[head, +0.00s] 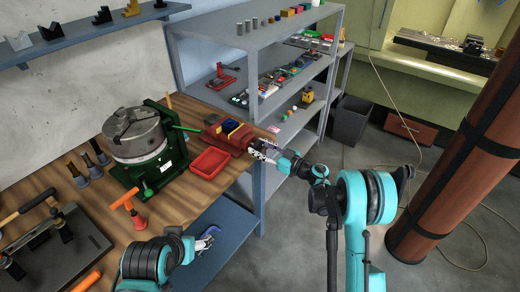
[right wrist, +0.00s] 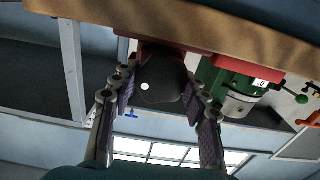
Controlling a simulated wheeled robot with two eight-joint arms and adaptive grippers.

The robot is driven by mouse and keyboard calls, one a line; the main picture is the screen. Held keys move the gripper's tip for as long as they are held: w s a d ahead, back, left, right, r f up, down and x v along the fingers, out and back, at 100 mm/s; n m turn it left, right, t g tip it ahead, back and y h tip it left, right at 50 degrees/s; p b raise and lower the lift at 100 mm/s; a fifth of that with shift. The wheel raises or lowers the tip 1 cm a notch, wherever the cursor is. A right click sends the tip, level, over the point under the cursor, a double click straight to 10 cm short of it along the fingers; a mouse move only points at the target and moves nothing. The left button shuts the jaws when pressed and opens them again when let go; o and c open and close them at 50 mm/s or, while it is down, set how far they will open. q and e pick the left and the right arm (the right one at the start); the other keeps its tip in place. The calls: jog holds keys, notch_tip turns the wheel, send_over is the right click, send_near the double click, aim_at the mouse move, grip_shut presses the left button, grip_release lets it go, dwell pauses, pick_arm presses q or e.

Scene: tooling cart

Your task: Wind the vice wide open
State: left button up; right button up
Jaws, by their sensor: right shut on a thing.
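The red vice (head: 238,141) sits at the right end of the wooden bench, with a blue block and a yellow block at its top. In the right wrist view its red body (right wrist: 150,46) shows behind a dark round handle end (right wrist: 162,82) with a white dot. My right gripper (head: 260,148) is at the vice's front end. Its fingers lie on both sides of the dark handle end and are shut on it. My left gripper (head: 208,239) is low, in front of the bench edge; its finger opening is unclear. The vice jaw gap is too small to judge.
A red tray (head: 210,162) lies just in front of the vice. A green machine with a grey chuck (head: 134,134) stands left of it. An orange-handled tool (head: 127,205) is nearer. A grey shelf unit (head: 262,47) stands behind the vice.

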jog(key=n+b, duration=0.1)
jog(key=n, duration=0.5)
jog(key=n+b, duration=0.1)
jog(key=n, duration=0.6)
jog(key=shift+n, duration=0.3)
jog(key=n+b, duration=0.1)
jog(key=n, duration=0.8)
jog(key=shift+n, duration=0.4)
jog(key=shift+a+n, duration=0.1)
jog(key=shift+n, duration=1.8)
jog(key=shift+s, duration=0.1)
